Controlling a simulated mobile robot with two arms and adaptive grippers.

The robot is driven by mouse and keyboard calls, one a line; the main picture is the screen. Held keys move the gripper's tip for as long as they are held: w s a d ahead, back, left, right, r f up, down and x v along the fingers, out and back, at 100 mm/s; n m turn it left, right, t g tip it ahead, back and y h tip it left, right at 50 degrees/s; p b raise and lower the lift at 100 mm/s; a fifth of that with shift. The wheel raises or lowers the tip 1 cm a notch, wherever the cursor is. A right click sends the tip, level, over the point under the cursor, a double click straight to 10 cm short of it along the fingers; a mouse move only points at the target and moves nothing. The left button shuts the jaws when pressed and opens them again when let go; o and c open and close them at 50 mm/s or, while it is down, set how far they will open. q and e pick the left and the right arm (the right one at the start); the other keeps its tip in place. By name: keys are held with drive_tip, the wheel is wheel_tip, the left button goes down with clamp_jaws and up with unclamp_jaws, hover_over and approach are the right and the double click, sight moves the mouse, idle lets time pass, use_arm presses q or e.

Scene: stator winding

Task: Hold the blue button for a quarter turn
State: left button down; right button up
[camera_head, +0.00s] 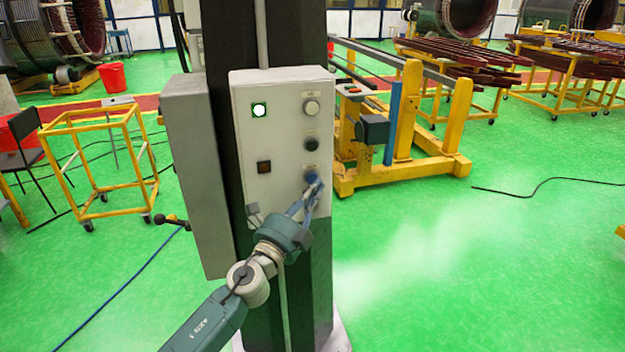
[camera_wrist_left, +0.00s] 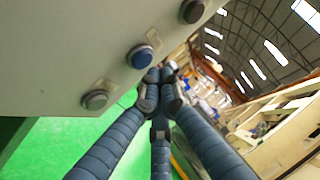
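The blue button (camera_head: 311,173) is low on the right side of a pale control panel (camera_head: 283,190) fixed to a dark column. In the left wrist view the blue button (camera_wrist_left: 139,57) sits between a dark button (camera_wrist_left: 191,11) and a grey button (camera_wrist_left: 95,100). My left gripper (camera_head: 317,186) reaches up to the blue button from below. Its three fingers come together at the tips (camera_wrist_left: 158,80), with nothing visible between them. The tips are right beside the button; I cannot tell whether they touch it. My right gripper is not in view.
Above the blue button are a dark button (camera_head: 311,144) and a white button (camera_head: 312,107). A lit white indicator (camera_head: 259,110) and a dark orange one (camera_head: 264,167) are on the panel's left. A yellow cart (camera_head: 105,150) and yellow frame (camera_head: 405,175) flank the column.

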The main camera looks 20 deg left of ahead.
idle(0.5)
use_arm(q)
drive_tip(key=shift+w+a, duration=0.2)
drive_tip(key=shift+w, duration=0.15)
drive_tip(key=shift+w+a+b, duration=0.3)
idle(2.5)
drive_tip(key=shift+s+d, duration=0.1)
idle(2.5)
drive_tip(key=shift+s+d, duration=0.35)
drive_tip(key=shift+s, duration=0.2)
drive_tip(key=shift+s+d+p, duration=0.35)
drive_tip(key=shift+s+d, duration=0.4)
drive_tip(key=shift+s, duration=0.3)
drive_tip(key=shift+s+d+p, duration=0.35)
drive_tip(key=shift+s+d, duration=0.35)
drive_tip(key=shift+s, duration=0.3)
